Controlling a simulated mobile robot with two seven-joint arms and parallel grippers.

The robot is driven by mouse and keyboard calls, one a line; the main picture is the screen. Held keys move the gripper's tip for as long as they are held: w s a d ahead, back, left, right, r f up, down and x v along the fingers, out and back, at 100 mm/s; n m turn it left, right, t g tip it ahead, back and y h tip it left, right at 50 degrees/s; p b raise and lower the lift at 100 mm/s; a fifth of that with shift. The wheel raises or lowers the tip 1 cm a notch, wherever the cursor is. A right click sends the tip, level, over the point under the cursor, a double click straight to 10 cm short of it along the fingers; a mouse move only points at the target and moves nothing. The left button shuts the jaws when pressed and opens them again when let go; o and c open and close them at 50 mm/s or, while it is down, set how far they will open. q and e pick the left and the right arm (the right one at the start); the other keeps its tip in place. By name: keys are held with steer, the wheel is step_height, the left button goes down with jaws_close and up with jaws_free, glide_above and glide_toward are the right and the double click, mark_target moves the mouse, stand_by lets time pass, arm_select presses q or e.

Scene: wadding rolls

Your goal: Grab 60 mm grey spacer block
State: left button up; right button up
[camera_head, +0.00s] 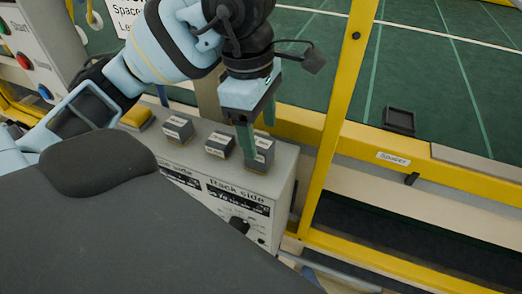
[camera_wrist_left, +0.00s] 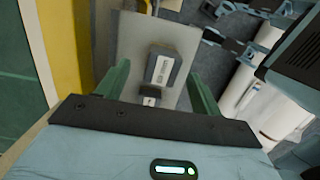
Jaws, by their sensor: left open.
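My right gripper is out of view.
A yellow post (camera_head: 338,110) and rail stand close to the right of my gripper. A yellow item (camera_head: 135,117) lies at the box's left end. A knob (camera_head: 239,225) sticks out of the box front.

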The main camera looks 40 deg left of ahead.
mark_target(259, 142)
arm_select(q)
steer(key=shift+s+d+f, duration=0.1)
steer(key=shift+f, duration=1.2)
steer(key=shift+d+f, duration=0.1)
steer(key=shift+f, duration=1.2)
steer(key=shift+c, duration=0.3)
steer(key=c, duration=1.1)
steer(key=shift+r, duration=0.2)
